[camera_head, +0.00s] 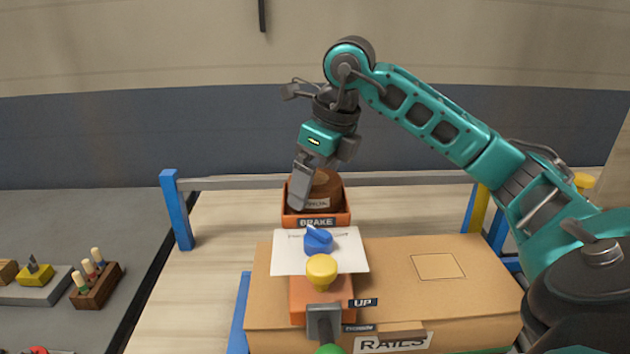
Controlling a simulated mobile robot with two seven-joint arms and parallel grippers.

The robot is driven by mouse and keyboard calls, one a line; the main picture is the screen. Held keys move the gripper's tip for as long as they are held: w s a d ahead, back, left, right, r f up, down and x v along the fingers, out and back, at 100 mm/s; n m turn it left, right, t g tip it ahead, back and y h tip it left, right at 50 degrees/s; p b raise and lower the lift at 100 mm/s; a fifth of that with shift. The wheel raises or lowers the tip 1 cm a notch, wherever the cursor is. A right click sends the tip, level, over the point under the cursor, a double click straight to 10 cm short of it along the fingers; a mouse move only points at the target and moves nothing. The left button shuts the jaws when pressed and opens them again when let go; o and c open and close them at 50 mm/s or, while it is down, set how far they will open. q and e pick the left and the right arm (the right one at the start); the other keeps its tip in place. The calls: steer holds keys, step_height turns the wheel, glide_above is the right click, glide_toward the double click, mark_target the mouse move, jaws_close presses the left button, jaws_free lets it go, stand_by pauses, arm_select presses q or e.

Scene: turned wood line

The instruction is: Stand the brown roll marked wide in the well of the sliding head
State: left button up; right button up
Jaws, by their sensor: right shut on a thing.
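A brown roll (326,187) stands about upright inside the orange box-shaped well (343,217) at the far end of the sliding head. The front of the well reads BRAKE. The roll has a pale label whose lettering is too small to read surely. My right gripper (301,184) reaches down into the well from above and is shut on the brown roll. Its grey finger covers the roll's left side. Whether the roll rests on the well's floor is hidden by the front wall. My left gripper is not in view.
In front of the well are a white card (350,258), a blue knob (317,240) and a yellow knob (321,270). A cardboard box (440,300) marked RAILS lies beneath. A grey rail (410,178) runs behind. Small peg blocks (96,288) stand at left.

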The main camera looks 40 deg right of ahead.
mark_target(329, 181)
steer(key=shift+f, duration=0.2)
steer(key=o, duration=0.7)
steer(key=shift+o, duration=0.2)
steer(key=shift+r, duration=0.3)
steer(key=p+v, duration=0.2)
steer(key=v, duration=0.8)
steer(key=shift+w, duration=0.1)
steer(key=shift+v, duration=1)
